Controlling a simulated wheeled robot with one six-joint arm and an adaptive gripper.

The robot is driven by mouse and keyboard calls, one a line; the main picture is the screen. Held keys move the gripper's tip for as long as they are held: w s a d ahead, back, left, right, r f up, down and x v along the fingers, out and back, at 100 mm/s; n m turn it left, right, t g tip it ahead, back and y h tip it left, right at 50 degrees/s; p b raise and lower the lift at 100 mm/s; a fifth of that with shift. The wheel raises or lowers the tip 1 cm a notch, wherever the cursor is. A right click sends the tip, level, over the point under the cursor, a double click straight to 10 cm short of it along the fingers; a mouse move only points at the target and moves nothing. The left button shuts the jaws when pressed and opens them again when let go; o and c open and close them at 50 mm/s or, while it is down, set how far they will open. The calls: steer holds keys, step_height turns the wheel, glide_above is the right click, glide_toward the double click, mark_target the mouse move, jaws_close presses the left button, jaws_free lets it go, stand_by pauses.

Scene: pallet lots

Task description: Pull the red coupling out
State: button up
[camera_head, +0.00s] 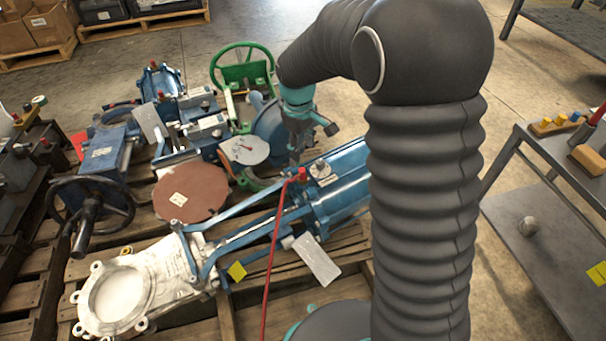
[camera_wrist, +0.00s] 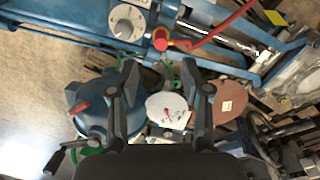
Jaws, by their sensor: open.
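The red coupling (camera_head: 302,174) sits on the blue actuator frame (camera_head: 335,195) of a large valve, with a thin red hose (camera_head: 270,255) running from it. In the wrist view the coupling (camera_wrist: 161,40) is just beyond and between my fingertips, with the hose leading off to the right. My gripper (camera_wrist: 159,68) is open and empty, its two fingers apart and pointing toward the coupling. In the head view my gripper (camera_head: 295,155) hangs just above and beside the coupling; the fingertips are small there and contact cannot be told.
A dialled knob (camera_head: 320,170) is close beside the coupling. Around it on the pallet lie a brown disc (camera_head: 190,191), a white gauge plate (camera_head: 244,150) and a green handwheel (camera_head: 232,62). A grey cart (camera_head: 545,165) stands at right; bare floor lies between.

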mark_target(302, 170)
steer(key=shift+w+a+f, duration=0.15)
steer(key=shift+w+f, duration=0.05)
steer(key=shift+f, duration=0.2)
steer(key=shift+w+a+f, duration=0.15)
steer(key=shift+f, duration=0.25)
steer(key=shift+f, duration=0.15)
steer(key=shift+w+d+f+b, duration=0.1)
steer(key=shift+d+f+b, duration=0.05)
steer(key=shift+f+b, duration=1.7)
steer(key=shift+w+d+f+b, duration=0.15)
steer(key=shift+f+b, duration=1)
steer(key=shift+f, duration=1.35)
steer(key=shift+s, duration=0.1)
steer(key=shift+p, duration=0.35)
jaws_close()
